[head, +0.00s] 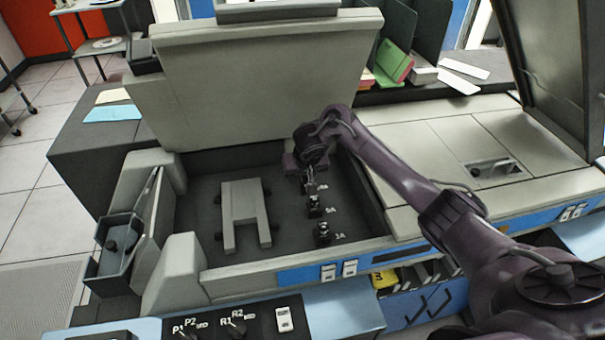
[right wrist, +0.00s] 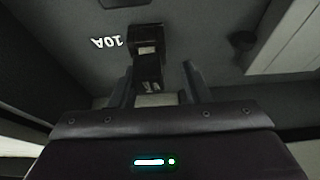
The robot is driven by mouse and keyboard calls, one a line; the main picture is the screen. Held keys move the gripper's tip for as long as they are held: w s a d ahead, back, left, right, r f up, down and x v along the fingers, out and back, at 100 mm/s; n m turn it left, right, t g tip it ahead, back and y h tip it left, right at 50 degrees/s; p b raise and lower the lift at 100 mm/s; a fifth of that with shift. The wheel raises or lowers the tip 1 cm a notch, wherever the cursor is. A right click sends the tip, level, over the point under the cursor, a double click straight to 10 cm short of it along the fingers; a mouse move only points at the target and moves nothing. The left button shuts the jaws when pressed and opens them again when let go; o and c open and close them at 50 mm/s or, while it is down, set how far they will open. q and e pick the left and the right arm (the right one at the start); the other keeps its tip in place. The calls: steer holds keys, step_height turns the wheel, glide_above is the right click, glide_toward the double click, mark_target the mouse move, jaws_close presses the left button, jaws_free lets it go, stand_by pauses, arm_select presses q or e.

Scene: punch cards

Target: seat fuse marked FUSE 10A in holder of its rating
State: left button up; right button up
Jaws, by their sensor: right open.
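Three dark fuse holders stand in a column on the floor of the machine's open bay. The nearest is marked 1A (head: 323,234), the middle one 5A (head: 314,207). The farthest is partly hidden by my right gripper (head: 307,182); the right wrist view shows it as a holder marked 10A (right wrist: 146,38). A dark fuse (right wrist: 149,72) with small, unreadable white lettering stands at that holder, between the two spread fingers of my right gripper (right wrist: 157,78). Gaps show on both sides of it. I cannot tell how deep the fuse sits. My left gripper is out of view.
A grey raised block (head: 243,212) lies left of the holders. The bay's front wall (head: 240,279) and the tall tilted cover (head: 255,85) behind bound the space. My right arm crosses the bay's right edge. Another dark knob-like part (right wrist: 242,40) shows in the wrist view.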

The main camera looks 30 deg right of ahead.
steer(key=shift+s+d+f, duration=0.4)
steer(key=shift+s+f, duration=0.1)
steer(key=shift+f, duration=0.3)
steer(key=shift+r+p, duration=0.3)
steer(key=shift+r, duration=0.25)
steer(key=w+p+v, duration=0.1)
steer(key=p+v, duration=0.2)
steer(key=v, duration=0.4)
steer(key=shift+s+a+r, duration=0.2)
steer(key=shift+a+r, duration=0.1)
steer(key=shift+r, duration=0.25)
steer(key=shift+a, duration=0.1)
steer(key=shift+r, duration=0.1)
